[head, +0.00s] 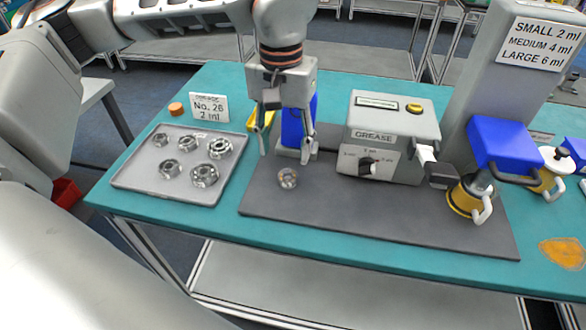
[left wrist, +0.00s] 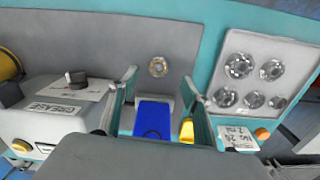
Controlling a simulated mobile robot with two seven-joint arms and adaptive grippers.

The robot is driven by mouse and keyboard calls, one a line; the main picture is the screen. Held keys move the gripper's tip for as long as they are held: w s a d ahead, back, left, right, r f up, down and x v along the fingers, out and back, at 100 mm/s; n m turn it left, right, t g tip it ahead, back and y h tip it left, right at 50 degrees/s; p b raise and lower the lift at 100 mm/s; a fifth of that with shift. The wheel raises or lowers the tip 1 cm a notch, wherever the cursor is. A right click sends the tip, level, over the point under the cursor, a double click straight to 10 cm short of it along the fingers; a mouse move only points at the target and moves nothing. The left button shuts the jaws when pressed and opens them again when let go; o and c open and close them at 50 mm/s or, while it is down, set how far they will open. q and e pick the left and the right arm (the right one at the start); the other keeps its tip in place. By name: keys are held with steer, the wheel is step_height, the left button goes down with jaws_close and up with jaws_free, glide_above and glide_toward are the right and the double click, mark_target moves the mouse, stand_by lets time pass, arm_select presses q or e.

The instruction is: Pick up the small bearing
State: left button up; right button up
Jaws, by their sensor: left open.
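A small metal bearing (head: 288,178) lies alone on the dark grey mat (head: 350,215). It also shows in the left wrist view (left wrist: 158,67), ahead of the fingertips and roughly between their lines. My left gripper (head: 285,154) points down above the mat, open and empty. Its two fingers are spread apart in the left wrist view (left wrist: 159,82), and the bearing is beyond them, not touched. Several more metal bearings of differing size sit on a grey tray (head: 150,190) to the left. My right gripper is not in view.
A blue block-like object (head: 292,125) and a yellow item (head: 260,122) stand close behind my left gripper. The grease box (head: 395,125) is to the right, with a blue-topped device (head: 505,140) beyond. A small sign (head: 209,107) stands behind the tray. The mat's front is clear.

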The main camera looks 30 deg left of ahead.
mark_target(288, 177)
arm_select(q)
steer(key=shift+a+f, duration=0.15)
steer(key=shift+f, duration=1.05)
steer(key=shift+w+d+f, duration=0.15)
steer(key=shift+w+f, duration=0.05)
steer(key=shift+f, duration=1.1)
steer(key=shift+w+d+f, duration=0.1)
steer(key=shift+w+f, duration=0.05)
steer(key=shift+f, duration=1.15)
steer(key=c, duration=1.2)
